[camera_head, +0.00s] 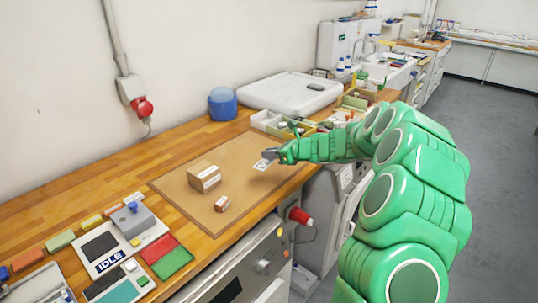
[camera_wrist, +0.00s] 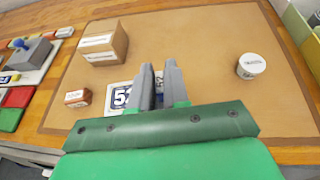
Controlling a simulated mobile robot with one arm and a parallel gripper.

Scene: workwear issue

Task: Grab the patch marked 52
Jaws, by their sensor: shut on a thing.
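A white patch with dark blue digits (camera_wrist: 121,97) shows beside and between my fingers in the wrist view. Its first digit reads 5; the second is partly covered by a finger and looks like a 2. My gripper (camera_wrist: 160,88) is shut on this patch, low over the brown mat. In the head view the patch (camera_head: 261,165) shows pale at the tip of my gripper (camera_head: 270,155). I cannot tell whether the patch still touches the mat.
The brown mat (camera_head: 180,187) also bears a larger carton (camera_wrist: 98,42), a small carton (camera_wrist: 76,98) and a round white-topped item (camera_wrist: 251,66). A panel marked IDLE (camera_head: 110,262) lies left. Trays (camera_head: 268,122) stand behind the mat. Bare mat lies around my fingers.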

